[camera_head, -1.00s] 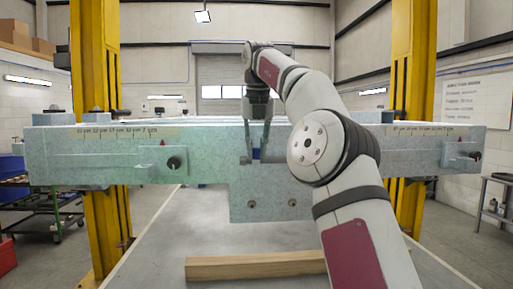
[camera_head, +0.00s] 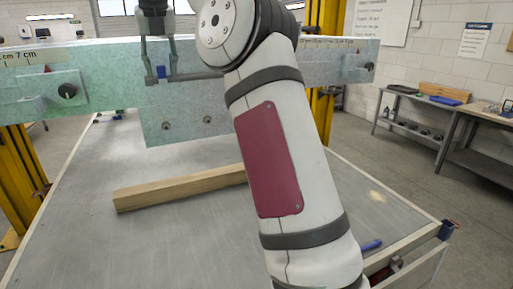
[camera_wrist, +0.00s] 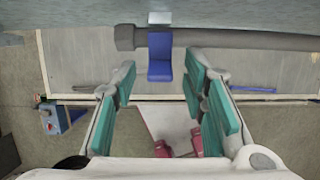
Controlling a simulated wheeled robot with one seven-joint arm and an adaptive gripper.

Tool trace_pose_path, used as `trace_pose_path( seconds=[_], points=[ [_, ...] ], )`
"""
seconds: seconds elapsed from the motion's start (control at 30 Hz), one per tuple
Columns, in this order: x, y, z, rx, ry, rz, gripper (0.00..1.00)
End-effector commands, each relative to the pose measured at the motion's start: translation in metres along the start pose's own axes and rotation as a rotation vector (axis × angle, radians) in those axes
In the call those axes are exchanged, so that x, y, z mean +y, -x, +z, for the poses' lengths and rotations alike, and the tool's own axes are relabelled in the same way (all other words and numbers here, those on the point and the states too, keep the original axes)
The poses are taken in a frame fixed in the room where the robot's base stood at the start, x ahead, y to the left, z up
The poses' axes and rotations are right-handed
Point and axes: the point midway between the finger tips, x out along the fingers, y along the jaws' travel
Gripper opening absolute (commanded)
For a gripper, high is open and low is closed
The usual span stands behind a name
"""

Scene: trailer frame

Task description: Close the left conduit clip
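A small blue clip (camera_head: 161,72) sits low on the front face of the pale green frame beam (camera_head: 110,88). A grey conduit (camera_head: 195,77) runs along the beam there. In the wrist view the blue clip (camera_wrist: 160,57) lies across the conduit (camera_wrist: 240,41), with its blue flap towards me. I cannot tell for sure whether it is latched. My gripper (camera_head: 158,74) is at the clip, fingers either side in the head view. In the wrist view my gripper (camera_wrist: 160,83) has its teal-padded fingers wide apart, with nothing between the pads; the clip is just beyond them.
A wooden bar (camera_head: 180,186) lies on the grey deck (camera_head: 80,215) below the beam. A black knob (camera_head: 67,91) sticks out of the beam at left. A yellow post (camera_head: 22,170) stands at left. A workbench (camera_head: 425,112) stands far right.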

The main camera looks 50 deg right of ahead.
Motion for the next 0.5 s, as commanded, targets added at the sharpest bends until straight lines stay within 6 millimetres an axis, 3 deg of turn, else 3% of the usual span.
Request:
trace_pose_path(
  seconds=[0.5],
  points=[
    [-0.0017, -0.0001, -0.0129, -0.223, 0.001, -0.002, 0.39]
  ],
)
